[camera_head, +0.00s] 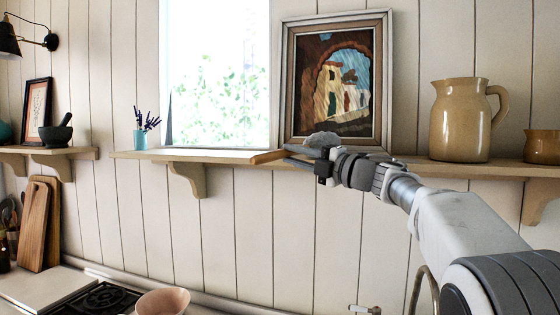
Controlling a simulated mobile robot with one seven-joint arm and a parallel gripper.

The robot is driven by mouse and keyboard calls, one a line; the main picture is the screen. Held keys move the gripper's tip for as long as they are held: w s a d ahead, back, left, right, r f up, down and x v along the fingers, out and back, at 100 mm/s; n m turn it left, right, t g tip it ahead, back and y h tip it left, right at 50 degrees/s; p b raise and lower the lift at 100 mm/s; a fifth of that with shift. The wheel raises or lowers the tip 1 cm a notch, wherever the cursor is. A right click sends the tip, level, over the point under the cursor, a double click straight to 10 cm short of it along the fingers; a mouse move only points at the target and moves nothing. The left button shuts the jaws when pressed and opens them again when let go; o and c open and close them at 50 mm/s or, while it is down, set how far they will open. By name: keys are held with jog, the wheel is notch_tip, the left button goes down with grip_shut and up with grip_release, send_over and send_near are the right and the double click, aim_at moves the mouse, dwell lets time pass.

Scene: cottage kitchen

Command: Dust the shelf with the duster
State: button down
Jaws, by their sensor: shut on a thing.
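The long wooden shelf (220,156) runs along the panelled wall below the window and the painting. My arm reaches in from the lower right, and my gripper (292,154) is at the shelf's front edge, below the painting. It is shut on the duster, whose tan wooden handle (266,157) sticks out to the left of the jaws. A grey, fluffy-looking part (323,140) shows just above the gripper and seems to be the duster's head. I cannot tell whether it touches the shelf top.
A framed painting (336,85) leans behind my gripper. A tan jug (460,120) and a smaller pot (542,147) stand to the right. A turquoise vase (140,140) with lavender stands at the left end. The shelf between vase and gripper looks clear.

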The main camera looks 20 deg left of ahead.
jog(key=w+d, duration=0.1)
jog(key=d, duration=2.2)
jog(key=s+a+p, duration=0.2)
jog(key=a+p, duration=0.4)
jog(key=a, duration=3.2)
jog(key=s+d+r+b, duration=0.1)
jog(key=s+r+b, duration=0.2)
jog(key=s+b, duration=0.7)
jog(key=s, duration=0.9)
jog(key=shift+s+d, duration=0.15)
jog(key=shift+s, duration=0.25)
jog(key=shift+d, duration=0.15)
